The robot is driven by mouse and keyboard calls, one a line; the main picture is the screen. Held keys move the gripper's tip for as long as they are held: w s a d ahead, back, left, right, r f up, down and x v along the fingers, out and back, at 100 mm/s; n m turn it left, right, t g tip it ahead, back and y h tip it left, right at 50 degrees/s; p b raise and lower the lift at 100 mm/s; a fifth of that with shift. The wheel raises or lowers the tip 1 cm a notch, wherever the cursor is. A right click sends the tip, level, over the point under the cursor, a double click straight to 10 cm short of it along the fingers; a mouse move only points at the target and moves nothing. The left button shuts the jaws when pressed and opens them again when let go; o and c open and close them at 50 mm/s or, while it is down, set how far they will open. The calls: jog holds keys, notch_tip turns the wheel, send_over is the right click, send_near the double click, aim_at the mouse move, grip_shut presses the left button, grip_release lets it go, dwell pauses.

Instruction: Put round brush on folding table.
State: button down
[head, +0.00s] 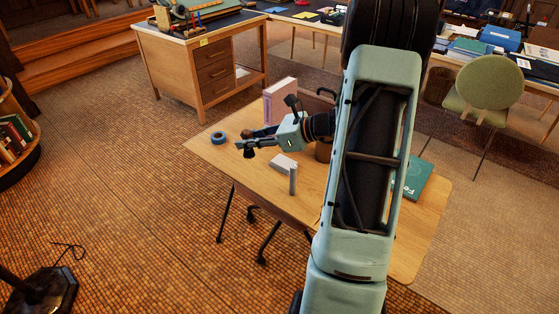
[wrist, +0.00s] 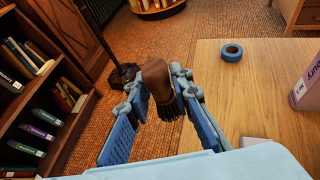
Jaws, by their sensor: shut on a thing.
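The round brush (wrist: 155,82) has a brown wooden handle and dark bristles. My gripper (wrist: 152,100) is shut on it, with the brush between the two fingers in the wrist view. In the head view my gripper (head: 244,148) is near the left end of the folding table (head: 345,215), apparently raised above it. The folding table has a light wood top and dark legs. In the wrist view the brush appears just left of the table's edge (wrist: 215,110), with floor behind it. The brush is small and dark in the head view.
On the table are a blue tape roll (head: 218,138), a pink upright book (head: 280,103), a white box (head: 284,162), a grey upright piece (head: 293,181), a brown cup (head: 323,151) and a green book (head: 412,178). The table's front left is bare. A bookshelf (wrist: 45,75) stands left.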

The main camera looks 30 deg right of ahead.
jog(key=w+d+f+m+h+b, duration=0.1)
jog(key=w+d+b, duration=0.1)
jog(key=d+b, duration=0.5)
jog(key=shift+t, duration=0.4)
jog(key=w+f+b, duration=0.1)
jog(key=w+f, duration=0.3)
jog(key=w+a+f+b, duration=0.1)
jog(key=w+f+b, duration=0.1)
jog(key=w+f, duration=0.2)
jog(key=w+f+b, duration=0.1)
jog(key=w+f, duration=0.3)
jog(key=w, duration=0.1)
jog(key=shift+w+a+f+b, duration=0.15)
jog(key=shift+a+f+b, duration=0.1)
jog(key=shift+a+b, duration=0.1)
jog(key=shift+f, duration=0.2)
jog(key=shift+f, duration=0.2)
jog(key=c, duration=1.8)
grip_release()
jog(key=shift+o, duration=0.4)
